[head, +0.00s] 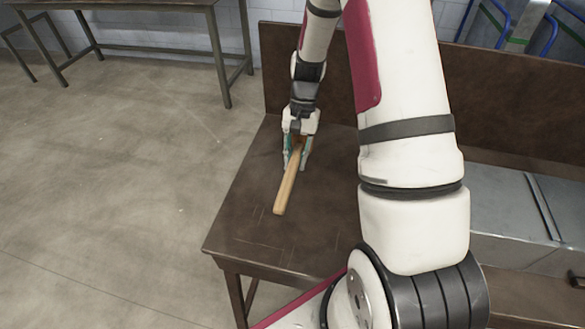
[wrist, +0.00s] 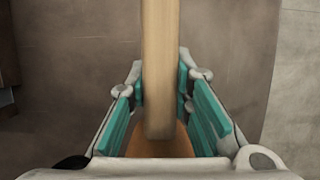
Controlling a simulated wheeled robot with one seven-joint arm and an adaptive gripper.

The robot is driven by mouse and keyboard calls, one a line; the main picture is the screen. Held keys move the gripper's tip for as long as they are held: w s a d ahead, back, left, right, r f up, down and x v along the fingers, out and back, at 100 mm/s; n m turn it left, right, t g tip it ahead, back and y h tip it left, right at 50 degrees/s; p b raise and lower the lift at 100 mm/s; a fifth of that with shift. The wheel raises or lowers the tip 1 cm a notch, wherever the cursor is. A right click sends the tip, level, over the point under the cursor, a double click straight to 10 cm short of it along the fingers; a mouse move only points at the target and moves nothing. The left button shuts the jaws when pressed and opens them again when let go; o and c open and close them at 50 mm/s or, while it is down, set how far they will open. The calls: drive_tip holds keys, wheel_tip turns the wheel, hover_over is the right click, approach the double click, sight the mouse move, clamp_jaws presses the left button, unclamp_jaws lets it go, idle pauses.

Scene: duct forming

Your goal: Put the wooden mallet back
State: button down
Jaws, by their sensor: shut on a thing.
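The wooden mallet shows in the head view as a pale wooden handle (head: 285,192) reaching out from my gripper (head: 297,160) toward the bench's front edge. My gripper is shut on the mallet, with its fingers on either side. In the wrist view the light wooden shaft (wrist: 158,65) runs down between the teal finger pads of my gripper (wrist: 160,90). A darker orange-brown part (wrist: 158,146) shows below it, close to the palm. The mallet is over the left end of the brown bench (head: 240,225). I cannot tell whether it touches the top.
Thin pale lines mark the bench top near the handle's end. A grey metal piece (head: 500,205) with a dark bar lies on the bench at right, partly behind my arm. A brown back panel (head: 500,95) rises behind. Another table (head: 150,8) stands at upper left; the floor between is clear.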

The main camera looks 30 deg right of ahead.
sight(296, 167)
drive_tip(key=shift+w+f+b, duration=0.1)
drive_tip(key=shift+f+b, duration=0.8)
drive_tip(key=shift+f, duration=0.9)
drive_tip(key=shift+r, duration=0.1)
drive_tip(key=c, duration=1.4)
unclamp_jaws()
drive_tip(key=shift+c, duration=0.2)
